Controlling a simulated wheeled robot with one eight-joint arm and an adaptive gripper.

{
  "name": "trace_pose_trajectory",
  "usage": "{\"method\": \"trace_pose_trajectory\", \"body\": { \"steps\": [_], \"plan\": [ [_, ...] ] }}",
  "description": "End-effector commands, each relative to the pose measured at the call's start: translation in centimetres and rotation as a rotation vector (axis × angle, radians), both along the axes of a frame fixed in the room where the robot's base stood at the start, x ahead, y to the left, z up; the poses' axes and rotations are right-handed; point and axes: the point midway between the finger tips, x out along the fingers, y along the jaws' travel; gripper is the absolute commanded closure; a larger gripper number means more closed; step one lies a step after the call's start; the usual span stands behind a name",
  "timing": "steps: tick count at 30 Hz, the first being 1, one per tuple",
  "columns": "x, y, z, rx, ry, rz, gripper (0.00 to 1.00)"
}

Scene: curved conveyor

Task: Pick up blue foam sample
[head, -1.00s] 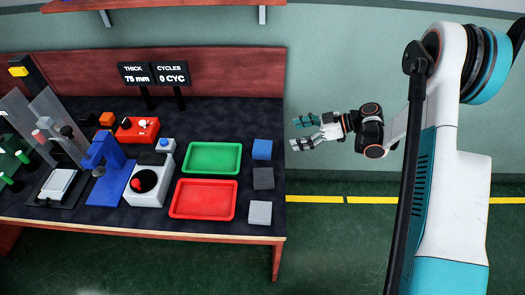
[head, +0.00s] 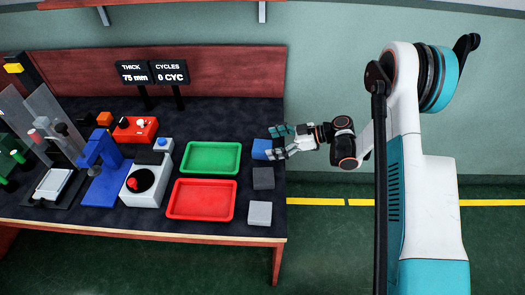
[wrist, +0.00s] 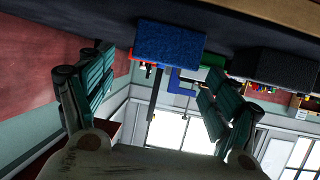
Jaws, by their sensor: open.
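The blue foam sample (head: 260,149) sits near the right edge of the dark bench top, behind a dark grey cube and a light grey cube. My gripper (head: 277,143) is open and level at the bench's right edge, its fingers reaching left and partly covering the blue sample in the head view. In the wrist view, which is turned over, the blue foam sample (wrist: 168,41) shows ahead, between and above the open teal fingers of my gripper (wrist: 150,78). I cannot tell whether a finger touches it.
The dark grey cube (head: 264,178) and light grey cube (head: 260,213) stand in front of the blue sample. A green tray (head: 240,160) and a red tray (head: 233,200) lie to the left. The floor right of the bench is clear.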

Motion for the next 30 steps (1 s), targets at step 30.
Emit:
{"method": "trace_pose_trajectory", "body": {
  "steps": [30],
  "plan": [
    [0.3, 4.2, -2.0, 0.000, 0.000, 0.000, 0.52]
  ]
}}
